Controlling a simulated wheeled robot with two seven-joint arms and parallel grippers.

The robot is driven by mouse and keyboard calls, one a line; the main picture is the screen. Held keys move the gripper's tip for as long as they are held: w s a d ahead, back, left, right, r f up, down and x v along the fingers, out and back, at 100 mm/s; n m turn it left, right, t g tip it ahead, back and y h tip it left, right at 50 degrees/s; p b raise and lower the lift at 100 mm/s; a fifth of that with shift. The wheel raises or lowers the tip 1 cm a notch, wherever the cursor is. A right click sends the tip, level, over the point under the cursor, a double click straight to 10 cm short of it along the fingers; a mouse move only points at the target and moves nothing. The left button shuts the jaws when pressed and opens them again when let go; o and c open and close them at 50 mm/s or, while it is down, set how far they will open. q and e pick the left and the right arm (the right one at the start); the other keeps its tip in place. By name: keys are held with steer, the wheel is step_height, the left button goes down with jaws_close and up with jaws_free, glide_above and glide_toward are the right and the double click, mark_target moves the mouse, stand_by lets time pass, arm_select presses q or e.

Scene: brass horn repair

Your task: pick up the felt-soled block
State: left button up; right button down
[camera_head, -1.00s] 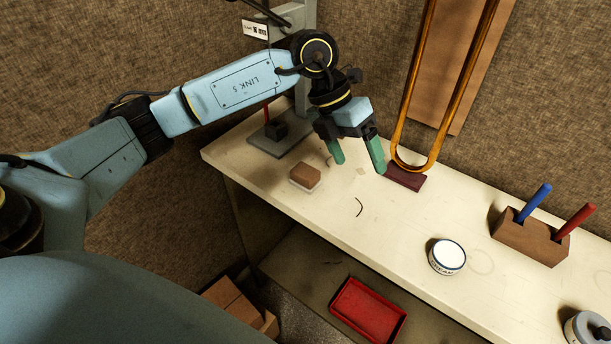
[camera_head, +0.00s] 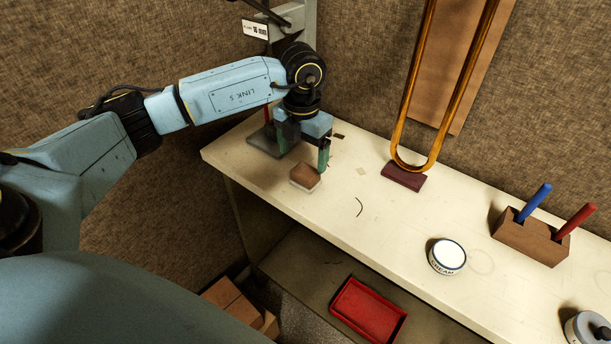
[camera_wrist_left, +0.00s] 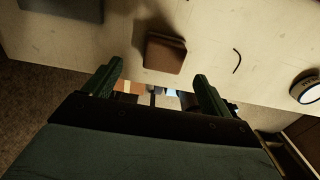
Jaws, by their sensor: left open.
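The felt-soled block (camera_head: 306,174), brown on top with a pale sole, lies flat on the cream bench near its front left edge. It also shows in the left wrist view (camera_wrist_left: 165,54), just beyond the fingertips. My left gripper (camera_head: 303,161) points down at the block's far side in the head view, its green fingers apart and nothing between them. In the wrist view the open fingers (camera_wrist_left: 158,73) are spread wider than the block. I cannot tell their exact height over the bench. My right gripper is not in view.
A grey stand base (camera_head: 275,143) is close behind the left gripper. A brass slide (camera_head: 398,137) rests on a dark red block (camera_head: 404,178). A cream tin (camera_head: 447,257) and a wooden pen holder (camera_head: 530,238) are farther right. A red tray (camera_head: 368,310) sits below the bench.

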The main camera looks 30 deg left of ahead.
mark_target(306, 170)
arm_select(q)
steer(key=f, duration=0.4)
steer(key=shift+w+d+f, duration=0.15)
steer(key=shift+d+f, duration=0.1)
steer(key=shift+f, duration=0.1)
steer(key=c, duration=1.1)
step_height(306, 170, up, 10)
steer(key=o, duration=0.4)
steer(key=shift+c, duration=1.4)
steer(key=shift+d, duration=0.1)
